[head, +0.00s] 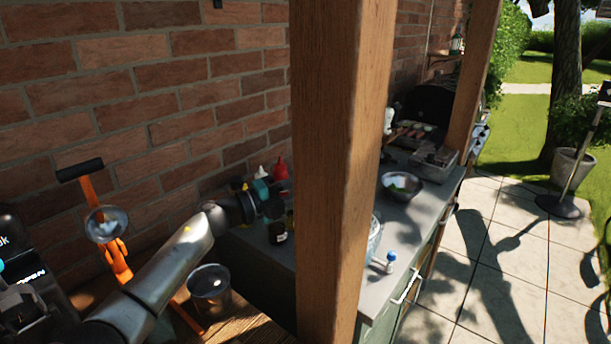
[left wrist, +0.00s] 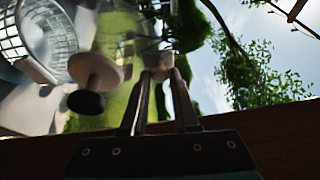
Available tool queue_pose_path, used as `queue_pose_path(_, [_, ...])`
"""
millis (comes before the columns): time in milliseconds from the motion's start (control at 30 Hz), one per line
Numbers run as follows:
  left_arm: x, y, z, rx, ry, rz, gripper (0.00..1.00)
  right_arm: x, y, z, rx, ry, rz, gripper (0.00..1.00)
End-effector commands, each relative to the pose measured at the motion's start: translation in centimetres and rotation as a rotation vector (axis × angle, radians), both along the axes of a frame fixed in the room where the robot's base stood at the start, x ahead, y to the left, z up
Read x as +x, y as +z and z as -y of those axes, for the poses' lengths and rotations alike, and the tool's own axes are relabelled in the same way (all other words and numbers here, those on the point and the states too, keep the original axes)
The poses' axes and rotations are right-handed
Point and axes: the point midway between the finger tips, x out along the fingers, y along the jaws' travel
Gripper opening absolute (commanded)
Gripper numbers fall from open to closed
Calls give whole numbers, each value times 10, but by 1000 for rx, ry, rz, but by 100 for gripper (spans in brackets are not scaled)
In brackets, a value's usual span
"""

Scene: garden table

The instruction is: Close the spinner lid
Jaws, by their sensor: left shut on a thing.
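The spinner (head: 375,238), a clear bowl, stands on the grey counter, mostly hidden behind the wooden post in the head view. In the left wrist view its ribbed basket (left wrist: 48,38) shows at the upper left. A see-through lid with a pale hub and black knob (left wrist: 86,102) lies across the view beside it, apparently not seated on the basket. My left gripper (left wrist: 165,78) is shut on what looks like the lid's edge at its fingertips; the exact contact is unclear. In the head view the post hides its fingers. My right gripper is not in view.
The thick wooden post (head: 340,150) stands right beside my left arm. The counter (head: 400,225) also holds a metal bowl (head: 400,185), a small blue-capped bottle (head: 390,262), and a red bottle (head: 280,170). A brick wall runs behind. A metal pot (head: 209,285) is below my arm.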

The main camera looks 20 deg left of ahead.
Motion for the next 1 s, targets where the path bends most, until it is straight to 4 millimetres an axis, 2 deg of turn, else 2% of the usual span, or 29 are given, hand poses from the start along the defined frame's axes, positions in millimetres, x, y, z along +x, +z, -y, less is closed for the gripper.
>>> queue_pose_path(33, [5, 10, 1, 13, 1, -21, 0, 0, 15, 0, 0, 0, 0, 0])
queue_pose_path(100, [11, 12, 4, 26, 1, -53, 0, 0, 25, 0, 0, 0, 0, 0])
queue_pose_path(400, [39, 16, 15, 83, 2, -193, 0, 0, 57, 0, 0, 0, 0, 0])
queue_pose_path(600, [55, 15, 21, 115, 3, -273, 0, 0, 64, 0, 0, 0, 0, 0])
queue_pose_path(1000, [75, 13, 30, 156, 3, -379, 0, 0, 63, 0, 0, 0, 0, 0])
